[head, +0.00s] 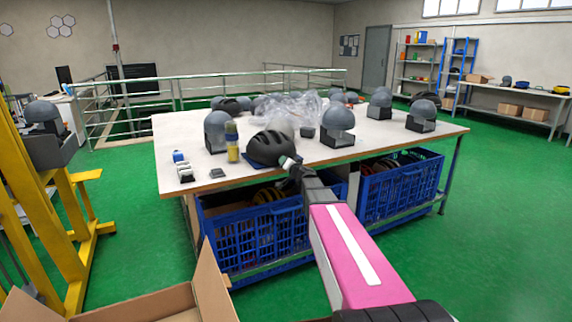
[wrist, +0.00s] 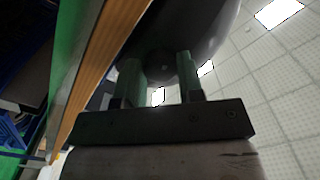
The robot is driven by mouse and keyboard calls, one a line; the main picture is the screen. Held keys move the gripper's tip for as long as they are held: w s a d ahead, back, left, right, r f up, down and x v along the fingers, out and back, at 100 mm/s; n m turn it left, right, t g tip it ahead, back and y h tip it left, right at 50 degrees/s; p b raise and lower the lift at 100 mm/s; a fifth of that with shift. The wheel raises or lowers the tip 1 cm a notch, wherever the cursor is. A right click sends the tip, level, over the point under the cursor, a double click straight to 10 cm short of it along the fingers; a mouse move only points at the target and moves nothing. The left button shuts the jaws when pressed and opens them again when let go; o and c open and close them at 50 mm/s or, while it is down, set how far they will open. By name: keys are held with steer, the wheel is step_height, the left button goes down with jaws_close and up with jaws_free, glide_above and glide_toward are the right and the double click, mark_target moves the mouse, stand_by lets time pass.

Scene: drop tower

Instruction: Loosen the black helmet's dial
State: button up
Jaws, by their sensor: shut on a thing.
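My gripper (head: 290,163) is at the helmet's lower right side, reaching in over the table's front edge. In the wrist view the helmet's dark shell (wrist: 205,25) fills the top, and the two fingers of my gripper (wrist: 160,72) point up at its rim. They stand apart, shut on a small dark part at the rim, which fits the dial. The dial's shape is dark and mostly hidden between the fingers.
Grey headforms (head: 217,131) and (head: 338,122) stand on the table (head: 190,150). Blue crates (head: 255,243) sit below. A cardboard box (head: 212,285) is in front.

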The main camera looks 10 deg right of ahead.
steer(key=n, duration=1.4)
steer(key=shift+d, duration=0.1)
stand_by(0.3)
steer(key=o, duration=0.7)
steer(key=shift+c, duration=0.2)
steer(key=v, duration=1)
steer(key=shift+s+d, duration=0.15)
steer(key=shift+s, duration=0.2)
